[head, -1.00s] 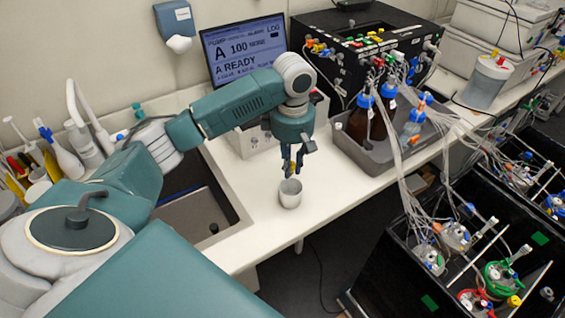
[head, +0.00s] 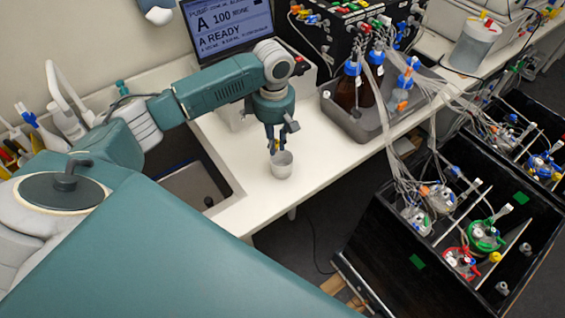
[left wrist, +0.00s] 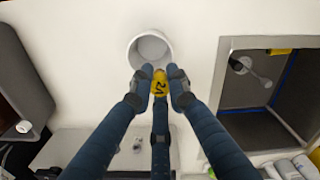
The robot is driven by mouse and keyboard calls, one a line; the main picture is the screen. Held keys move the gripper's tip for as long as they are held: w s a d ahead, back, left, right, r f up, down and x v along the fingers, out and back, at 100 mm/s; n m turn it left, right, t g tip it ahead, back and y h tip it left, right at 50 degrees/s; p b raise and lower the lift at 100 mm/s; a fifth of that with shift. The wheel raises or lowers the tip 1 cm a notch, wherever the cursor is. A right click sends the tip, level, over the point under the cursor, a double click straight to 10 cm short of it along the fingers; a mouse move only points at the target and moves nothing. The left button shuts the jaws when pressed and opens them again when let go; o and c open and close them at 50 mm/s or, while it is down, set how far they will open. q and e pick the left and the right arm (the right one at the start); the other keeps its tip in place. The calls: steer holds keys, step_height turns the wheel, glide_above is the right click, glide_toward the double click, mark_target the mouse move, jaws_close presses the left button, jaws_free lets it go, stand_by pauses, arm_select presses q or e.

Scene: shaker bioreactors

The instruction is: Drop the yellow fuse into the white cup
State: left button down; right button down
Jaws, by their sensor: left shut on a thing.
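The white cup (head: 281,167) stands upright on the white bench near its front edge. In the left wrist view the cup (left wrist: 150,38) shows just beyond my fingertips, its round mouth facing the camera. My left gripper (head: 274,146) points down and is shut on the yellow fuse (head: 275,147). In the left wrist view the fuse (left wrist: 159,83) sits between the fingertips of the gripper (left wrist: 160,88), with dark marking on it. The fuse is at the cup's rim or just above it; I cannot tell the exact height. My right gripper is not in view.
A sink (head: 205,185) lies left of the cup. A grey tray (head: 365,130) with brown bottles stands to the right. A monitor (head: 228,25) is behind. The black bioreactor box (head: 370,225) with tubes is at front right. The bench around the cup is clear.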

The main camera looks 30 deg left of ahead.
arm_select(q)
steer(key=c, duration=1.6)
jaws_free()
step_height(320, 180, up, 12)
